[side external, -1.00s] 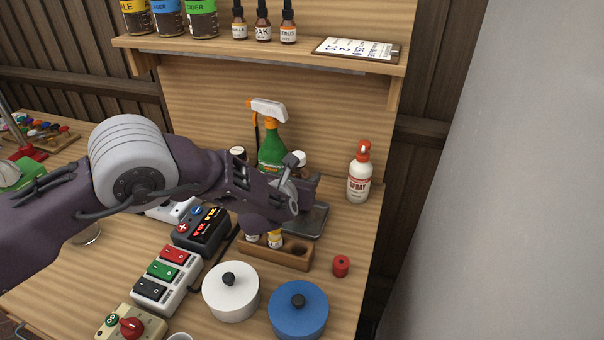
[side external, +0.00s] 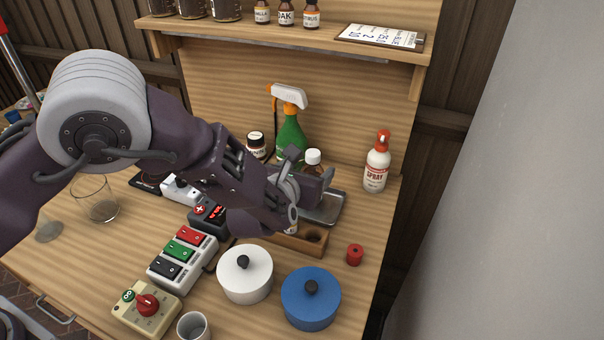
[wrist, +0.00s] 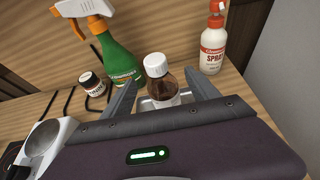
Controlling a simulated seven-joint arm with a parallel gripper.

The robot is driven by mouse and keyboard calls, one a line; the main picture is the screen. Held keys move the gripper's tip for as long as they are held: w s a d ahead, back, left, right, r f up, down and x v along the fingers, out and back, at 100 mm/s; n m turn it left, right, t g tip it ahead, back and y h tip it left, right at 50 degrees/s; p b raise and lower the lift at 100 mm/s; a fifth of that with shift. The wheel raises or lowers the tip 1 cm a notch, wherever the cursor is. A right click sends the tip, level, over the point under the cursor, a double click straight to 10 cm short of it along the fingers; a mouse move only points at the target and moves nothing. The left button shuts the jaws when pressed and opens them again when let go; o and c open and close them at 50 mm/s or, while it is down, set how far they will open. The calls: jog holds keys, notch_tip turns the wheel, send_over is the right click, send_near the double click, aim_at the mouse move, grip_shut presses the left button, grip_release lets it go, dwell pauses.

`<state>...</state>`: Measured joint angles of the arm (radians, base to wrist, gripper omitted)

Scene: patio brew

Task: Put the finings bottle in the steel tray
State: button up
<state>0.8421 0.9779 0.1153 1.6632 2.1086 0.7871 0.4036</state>
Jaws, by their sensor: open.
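A brown bottle (wrist: 160,80) with a white cap and white label stands upright between my spread fingers in the wrist view. Its white cap (side external: 313,156) shows behind my gripper in the side view. I cannot read its label, so I cannot tell whether it is the finings bottle. The steel tray (side external: 328,211) lies on the bench beyond my gripper, partly hidden by it. The tray also shows around the bottle in the wrist view; I cannot tell whether the bottle stands in it or beside it. My gripper (wrist: 163,84) is open, with no visible grip on the bottle.
A white spray bottle (side external: 376,167) stands right. A wooden rack (side external: 302,243), white pot (side external: 245,275), blue pot (side external: 311,300) and red spool (side external: 355,254) are in front. A shelf (side external: 290,38) overhangs.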

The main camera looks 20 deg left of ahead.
jog(key=v, duration=0.4)
jog(key=shift+s, duration=0.1)
jog(key=s+a+r+n+g+y, duration=0.2)
jog(key=s+a+r+n, duration=0.15)
jog(key=a+n, duration=0.35)
jog(key=s+a+r+n+g+y, duration=0.1)
jog(key=s+a+r+n+y, duration=0.3)
jog(key=a, duration=0.5)
jog(key=s+a+r+n+g+y, duration=0.1)
jog(key=s+a+r+n+g, duration=0.15)
jog(key=a+r+n, duration=0.45)
jog(key=s+a+n+g, duration=0.2)
jog(key=s+a+n, duration=0.3)
jog(key=s, duration=0.3)
jog(key=s+d+r+n+h, duration=0.1)
jog(key=s+d+n+h, duration=0.2)
jog(key=s+n, duration=0.3)
jog(key=s+d+r+n+h, duration=0.1)
jog(key=s+d+n+h, duration=0.2)
jog(key=s+n, duration=0.4)
jog(key=s+h, duration=0.1)
jog(key=s, duration=0.2)
jog(key=shift+d, duration=0.35)
